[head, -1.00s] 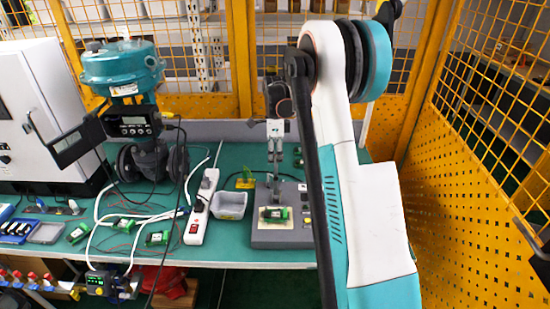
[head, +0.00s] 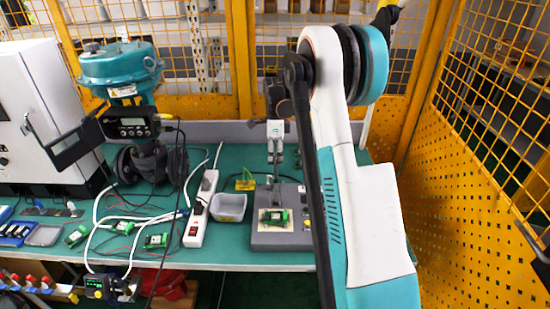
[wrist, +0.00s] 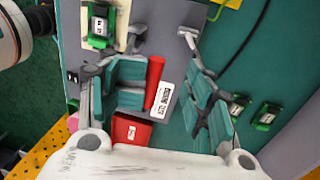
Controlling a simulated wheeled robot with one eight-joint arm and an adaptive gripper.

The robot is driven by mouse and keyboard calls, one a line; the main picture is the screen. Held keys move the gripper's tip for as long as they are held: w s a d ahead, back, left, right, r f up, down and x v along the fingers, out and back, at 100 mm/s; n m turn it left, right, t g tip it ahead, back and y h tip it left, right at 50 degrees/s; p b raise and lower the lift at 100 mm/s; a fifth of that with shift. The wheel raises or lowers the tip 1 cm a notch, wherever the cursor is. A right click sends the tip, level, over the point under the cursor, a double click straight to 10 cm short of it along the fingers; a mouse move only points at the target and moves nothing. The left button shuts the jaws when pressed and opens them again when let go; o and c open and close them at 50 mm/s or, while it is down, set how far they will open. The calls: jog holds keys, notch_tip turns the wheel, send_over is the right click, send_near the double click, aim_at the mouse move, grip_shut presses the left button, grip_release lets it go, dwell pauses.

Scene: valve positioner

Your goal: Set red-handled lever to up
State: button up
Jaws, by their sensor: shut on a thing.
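The red lever handle (wrist: 155,82) shows in the wrist view between the two teal-padded fingers of my gripper (wrist: 164,94). It lies close against the left finger pad, and a gap shows on the right finger's side. My gripper is shut on the red handle. The lever belongs to the grey clamp fixture (head: 283,239), whose upright post stands on the teal bench in the head view. A green circuit board (head: 275,218) sits on its base and also shows in the wrist view (wrist: 99,24). My arm hides the red handle in the head view.
A grey tray (head: 229,207) and a white power strip (head: 199,210) lie left of the fixture. A teal valve actuator (head: 120,68) stands further left. Yellow mesh fencing (head: 465,175) bounds the right side. A red block (wrist: 130,130) shows low in the wrist view.

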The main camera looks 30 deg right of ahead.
jog(key=shift+s+d, duration=0.1)
jog(key=shift+d, duration=0.1)
notch_tip(320, 180, up, 12)
jog(key=w, duration=0.1)
jog(key=shift+w+d, duration=0.2)
jog(key=shift+d, duration=0.05)
jog(key=shift+a, duration=0.1)
dwell(0.6)
